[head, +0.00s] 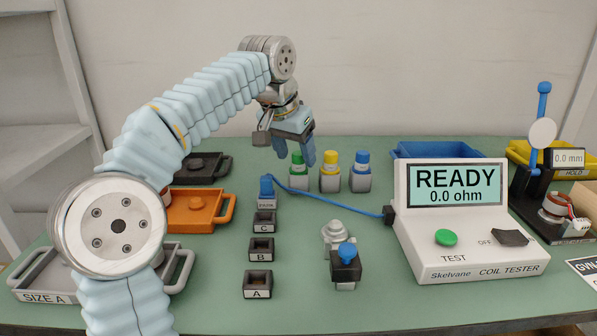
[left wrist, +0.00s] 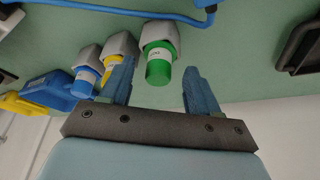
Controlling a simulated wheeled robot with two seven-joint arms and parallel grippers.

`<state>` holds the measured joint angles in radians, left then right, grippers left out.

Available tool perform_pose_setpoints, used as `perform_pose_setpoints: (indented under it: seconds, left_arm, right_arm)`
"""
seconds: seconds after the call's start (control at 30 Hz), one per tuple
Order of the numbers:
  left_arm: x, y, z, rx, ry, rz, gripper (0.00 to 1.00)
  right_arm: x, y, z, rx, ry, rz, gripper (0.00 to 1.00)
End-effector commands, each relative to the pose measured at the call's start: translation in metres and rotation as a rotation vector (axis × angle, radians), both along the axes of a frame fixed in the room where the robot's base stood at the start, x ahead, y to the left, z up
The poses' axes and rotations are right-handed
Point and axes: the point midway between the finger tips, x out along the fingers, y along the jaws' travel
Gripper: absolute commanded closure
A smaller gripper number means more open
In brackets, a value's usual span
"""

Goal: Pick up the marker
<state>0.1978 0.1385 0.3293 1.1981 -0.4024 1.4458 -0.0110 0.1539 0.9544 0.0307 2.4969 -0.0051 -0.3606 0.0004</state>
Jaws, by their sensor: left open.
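Three capped markers stand upright in grey holders at the back of the table: a green marker (head: 298,158), a yellow marker (head: 330,160) and a blue marker (head: 361,160). My left gripper (head: 295,156) is open at the green marker and partly covers it in the head view. In the left wrist view, the green cap (left wrist: 159,72) shows beyond the gap between the open fingertips (left wrist: 160,78). The yellow marker (left wrist: 116,58) is beside the left finger in that view, and the blue marker (left wrist: 87,78) is farther left. Nothing is in the jaws. My right gripper is not in view.
A blue probe (head: 266,188) with a cable runs to the coil tester (head: 465,255) at right. Sockets A, B and C (head: 263,248) stand in front. An orange tray (head: 190,222) is at left; a blue bin (head: 430,149) stands behind the tester.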

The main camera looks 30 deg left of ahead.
Motion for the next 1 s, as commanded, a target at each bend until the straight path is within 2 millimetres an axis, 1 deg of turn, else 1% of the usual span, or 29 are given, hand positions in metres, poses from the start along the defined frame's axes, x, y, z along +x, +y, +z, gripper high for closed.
perform_pose_setpoints:
  seconds: [0.03, 0.1, 0.33, 0.7, 0.73, 1.0]
  left_arm:
    - [0.0020, -0.0002, -0.0064, 0.000, 0.000, 0.000, 0.39]
    - [0.0039, -0.0006, -0.0105, -0.001, 0.000, -0.001, 0.39]
    - [0.0047, -0.0008, -0.0110, -0.001, -0.001, -0.001, 0.39]
    - [0.0047, -0.0008, -0.0108, -0.001, -0.001, -0.001, 0.96]
    - [0.0047, -0.0008, -0.0108, -0.001, -0.001, -0.001, 0.99]
    - [0.0047, -0.0008, -0.0089, -0.001, -0.001, -0.001, 0.99]
  right_arm:
    - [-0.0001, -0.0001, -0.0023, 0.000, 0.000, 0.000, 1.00]
    - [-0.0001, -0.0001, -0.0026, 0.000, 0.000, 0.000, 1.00]
    - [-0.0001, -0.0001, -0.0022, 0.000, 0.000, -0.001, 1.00]
    - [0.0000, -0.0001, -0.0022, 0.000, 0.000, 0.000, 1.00]
    - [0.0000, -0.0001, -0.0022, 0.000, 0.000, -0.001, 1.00]
    - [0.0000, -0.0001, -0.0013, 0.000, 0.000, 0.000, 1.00]
